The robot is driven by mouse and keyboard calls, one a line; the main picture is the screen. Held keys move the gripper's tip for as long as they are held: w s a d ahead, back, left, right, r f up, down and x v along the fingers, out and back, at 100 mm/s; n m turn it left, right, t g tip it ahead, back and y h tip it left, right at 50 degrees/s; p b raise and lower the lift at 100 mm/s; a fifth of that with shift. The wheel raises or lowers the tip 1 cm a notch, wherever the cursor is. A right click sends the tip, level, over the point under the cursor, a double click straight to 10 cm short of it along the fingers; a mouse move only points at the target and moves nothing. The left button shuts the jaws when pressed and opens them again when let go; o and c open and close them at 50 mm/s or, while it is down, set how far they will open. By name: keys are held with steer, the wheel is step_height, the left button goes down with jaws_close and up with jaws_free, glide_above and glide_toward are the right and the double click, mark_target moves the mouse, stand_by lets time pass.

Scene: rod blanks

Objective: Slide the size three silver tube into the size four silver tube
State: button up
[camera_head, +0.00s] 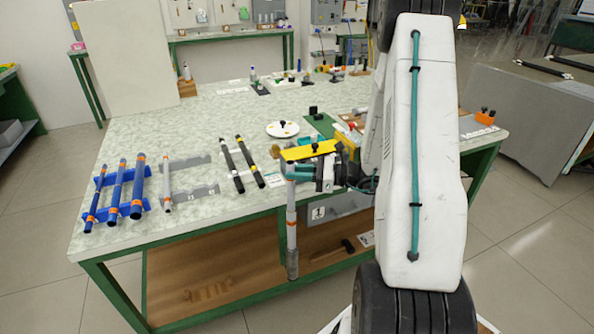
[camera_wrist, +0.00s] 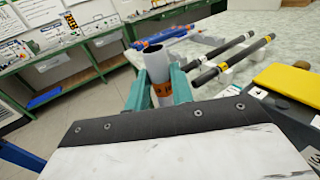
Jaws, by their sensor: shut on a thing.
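My gripper (camera_head: 298,172) is shut on an upright silver tube (camera_head: 291,222), near its top end. The tube hangs in front of the table's front edge. Orange bands mark it, and its lower end (camera_head: 292,265) looks wider and darker; I cannot tell whether that is a second tube around it. In the wrist view the teal fingers (camera_wrist: 160,92) grip the tube (camera_wrist: 157,66), whose open top faces up. A thinner silver tube (camera_head: 167,188) with orange bands lies on the grey rack (camera_head: 204,191). I cannot read the sizes of the tubes.
Blue tubes (camera_head: 116,190) lie on a blue rack at the left of the table (camera_head: 240,115). A white plate (camera_head: 282,130) and a yellow piece (camera_head: 308,152) are close to my gripper. A shelf (camera_head: 220,275) lies below.

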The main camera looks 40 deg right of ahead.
steer(key=shift+f, duration=0.1)
steer(key=o, duration=0.9)
steer(key=shift+c, duration=0.2)
steer(key=v, duration=0.7)
steer(key=shift+s+d, duration=0.25)
steer(key=shift+s, duration=0.05)
